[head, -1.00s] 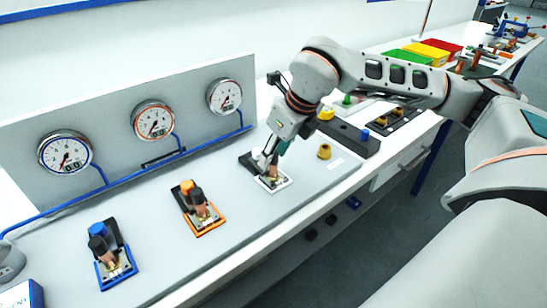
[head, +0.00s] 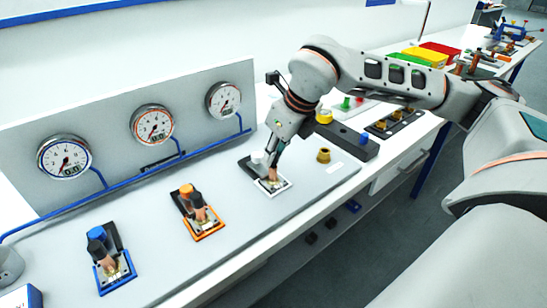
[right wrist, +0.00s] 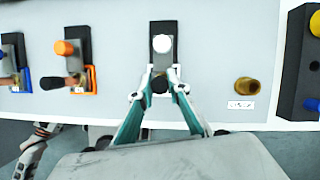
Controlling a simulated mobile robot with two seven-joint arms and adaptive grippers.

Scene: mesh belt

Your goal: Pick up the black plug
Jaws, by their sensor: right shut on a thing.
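My right gripper (head: 272,168) reaches down to the white-framed device (head: 272,188) on the grey panel. In the right wrist view its two fingers (right wrist: 160,79) are closed together around a small round black plug (right wrist: 160,86). The plug lies just in front of a white knob (right wrist: 162,43) on a black base. In the head view the fingers hide the plug. I cannot tell whether the plug is clear of the device.
An orange-framed device (head: 208,230) and a blue-framed device (head: 117,278) stand to the left. A brass socket (head: 323,155) lies to the right, before a black block (head: 345,138). Three gauges stand on the upright board (head: 200,125) behind. Bare panel lies between the devices.

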